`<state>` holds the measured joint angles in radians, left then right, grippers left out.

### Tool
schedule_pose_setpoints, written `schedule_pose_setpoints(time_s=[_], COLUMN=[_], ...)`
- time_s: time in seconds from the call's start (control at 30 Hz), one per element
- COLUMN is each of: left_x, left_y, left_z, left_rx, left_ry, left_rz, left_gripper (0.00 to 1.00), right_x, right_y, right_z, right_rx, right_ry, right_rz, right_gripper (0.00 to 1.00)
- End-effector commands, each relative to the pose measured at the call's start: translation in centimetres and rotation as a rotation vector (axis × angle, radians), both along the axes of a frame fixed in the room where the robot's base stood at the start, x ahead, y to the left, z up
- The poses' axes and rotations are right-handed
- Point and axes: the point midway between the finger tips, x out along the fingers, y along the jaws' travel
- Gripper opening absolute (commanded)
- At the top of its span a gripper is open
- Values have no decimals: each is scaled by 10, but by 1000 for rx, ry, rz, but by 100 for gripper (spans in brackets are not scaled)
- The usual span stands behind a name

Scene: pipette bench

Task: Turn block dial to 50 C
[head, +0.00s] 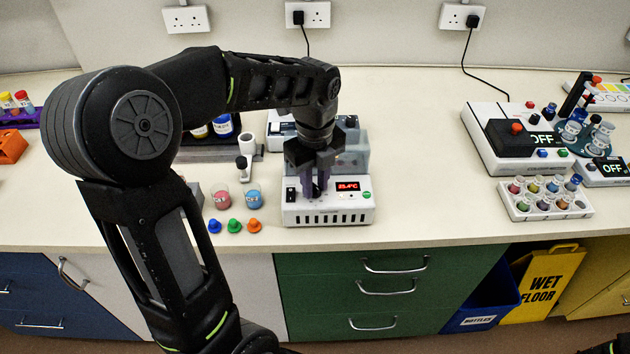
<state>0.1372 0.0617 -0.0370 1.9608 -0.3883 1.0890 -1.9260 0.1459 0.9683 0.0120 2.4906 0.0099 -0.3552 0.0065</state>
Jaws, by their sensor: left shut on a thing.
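The block heater (328,214) is a white box on the bench near its front edge, with a row of dark slots along its front. Its red display (348,187) is lit and seems to read about 25.4 C, though the digits are small. My left gripper (315,190) points down at the left part of the heater's front, just left of the display. My right gripper is not in view.
A vial rack (545,207) and a white device with an OFF display (515,140) stand at the right. The bench between them is clear.

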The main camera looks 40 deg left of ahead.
Motion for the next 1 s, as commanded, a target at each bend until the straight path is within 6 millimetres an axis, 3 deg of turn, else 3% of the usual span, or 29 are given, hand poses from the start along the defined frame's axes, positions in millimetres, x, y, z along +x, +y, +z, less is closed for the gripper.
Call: schedule_pose_setpoints(time_s=[0.53, 0.57, 0.8, 1.0], left_x=[1, 1, 1, 0], left_y=[0, 0, 0, 0], left_z=[1, 1, 0, 0], left_rx=[1, 1, 0, 1], left_ry=[-4, -4, -2, -1], left_rz=[-40, -40, -40, -40], left_gripper=[0, 26, 45, 47], right_x=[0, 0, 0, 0], right_y=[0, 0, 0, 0], right_z=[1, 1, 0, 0], right_rx=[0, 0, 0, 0], right_ry=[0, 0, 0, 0], right_rz=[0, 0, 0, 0], right_gripper=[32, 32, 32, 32])
